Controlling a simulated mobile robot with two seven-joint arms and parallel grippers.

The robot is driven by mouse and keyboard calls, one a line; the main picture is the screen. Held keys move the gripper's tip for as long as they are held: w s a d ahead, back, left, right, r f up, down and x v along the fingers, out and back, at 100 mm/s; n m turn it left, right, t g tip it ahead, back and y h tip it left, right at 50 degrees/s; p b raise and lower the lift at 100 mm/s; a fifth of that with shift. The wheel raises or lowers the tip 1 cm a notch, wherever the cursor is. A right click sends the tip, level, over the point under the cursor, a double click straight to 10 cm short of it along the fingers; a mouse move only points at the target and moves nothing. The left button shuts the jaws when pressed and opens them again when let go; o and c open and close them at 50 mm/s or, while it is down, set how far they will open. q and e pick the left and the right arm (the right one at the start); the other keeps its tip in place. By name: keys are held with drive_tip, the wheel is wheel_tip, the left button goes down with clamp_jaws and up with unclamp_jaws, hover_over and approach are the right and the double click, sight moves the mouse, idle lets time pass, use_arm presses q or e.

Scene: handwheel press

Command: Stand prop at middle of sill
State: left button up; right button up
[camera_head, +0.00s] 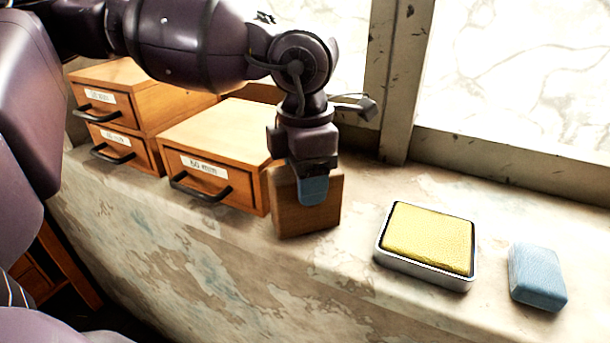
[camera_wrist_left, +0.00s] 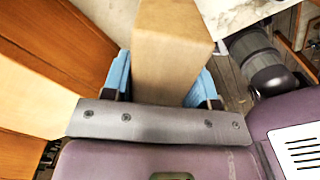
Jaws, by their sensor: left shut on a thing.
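The prop looks like a plain brown wooden block (camera_head: 290,218), upright at the sill (camera_head: 365,240), just right of the 60 mm drawer box. My left gripper (camera_head: 314,188) comes down on it from above and is shut on it. In the left wrist view the block (camera_wrist_left: 168,60) lies between the blue finger pads of the gripper (camera_wrist_left: 160,88). The block's lower end looks at or very near the sill surface; I cannot tell whether it touches. My right gripper is not in view.
A drawer box (camera_head: 220,140) stands close left of the block, with two stacked drawer boxes (camera_head: 115,110) further left. Right of the block lie a yellow pad in a metal tray (camera_head: 428,243) and a blue block (camera_head: 537,276). The window frame (camera_head: 400,90) rises behind.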

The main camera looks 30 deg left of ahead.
use_arm(q)
drive_tip(key=shift+f, duration=0.2)
drive_tip(key=o, duration=1.1)
drive_tip(key=shift+r, duration=6.2)
